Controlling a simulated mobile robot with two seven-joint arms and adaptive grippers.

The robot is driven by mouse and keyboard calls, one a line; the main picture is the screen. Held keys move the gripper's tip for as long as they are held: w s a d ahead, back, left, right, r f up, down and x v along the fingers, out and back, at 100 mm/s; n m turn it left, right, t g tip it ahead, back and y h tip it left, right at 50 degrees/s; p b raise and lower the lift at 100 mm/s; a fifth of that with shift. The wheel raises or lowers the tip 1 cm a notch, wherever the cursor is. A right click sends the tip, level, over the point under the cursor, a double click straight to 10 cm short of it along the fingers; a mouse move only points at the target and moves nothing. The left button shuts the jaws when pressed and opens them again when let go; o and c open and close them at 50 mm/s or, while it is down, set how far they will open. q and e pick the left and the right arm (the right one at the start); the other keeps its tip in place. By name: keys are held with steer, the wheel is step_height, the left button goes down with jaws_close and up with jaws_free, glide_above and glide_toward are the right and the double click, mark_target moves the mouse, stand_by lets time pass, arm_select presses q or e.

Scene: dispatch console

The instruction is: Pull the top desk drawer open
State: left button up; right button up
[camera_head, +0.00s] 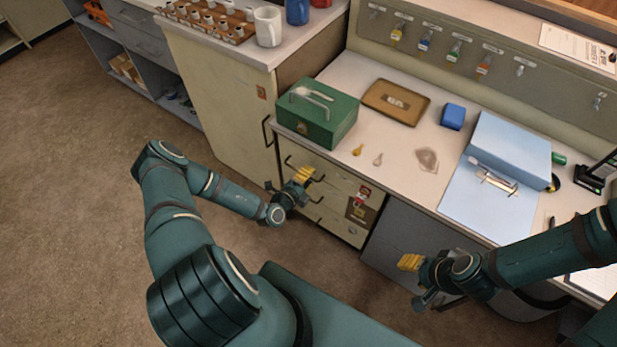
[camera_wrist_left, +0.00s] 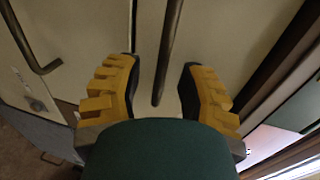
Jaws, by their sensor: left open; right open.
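The top desk drawer (camera_head: 345,177) is the uppermost cream front of the drawer unit under the worktop, and it looks shut. My left gripper (camera_head: 303,174) is in front of it and hides part of its handle. In the left wrist view, the dark bar handle (camera_wrist_left: 168,50) runs between the two yellow fingers of this gripper (camera_wrist_left: 160,90). The fingers are open, with a visible gap on each side of the bar. My right gripper (camera_head: 410,262) is apart from the drawers, low in front of the grey part of the desk, with open jaws.
Another handle (camera_wrist_left: 45,68) shows at the left of the left wrist view. A green cash box (camera_head: 318,112) stands on the worktop (camera_head: 380,185) above the drawers. A cream cabinet (camera_head: 220,110) stands to the left. The carpet (camera_head: 85,200) at the left is clear.

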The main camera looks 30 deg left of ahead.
arm_select(q)
steer(key=shift+w, duration=0.3)
steer(key=shift+c, duration=0.4)
jaws_close()
steer(key=shift+s, duration=0.15)
steer(key=f+p+v, duration=0.1)
steer(key=f+v, duration=0.1)
steer(key=v, duration=0.9)
steer(key=s+f+p+v, duration=0.1)
steer(key=f+p+v, duration=0.1)
steer(key=v, duration=1)
steer(key=shift+a+f+p, duration=0.2)
steer(key=shift+f+p, duration=0.1)
steer(key=shift+f, duration=0.1)
steer(key=shift+w, duration=0.1)
steer(key=shift+o, duration=0.4)
jaws_free()
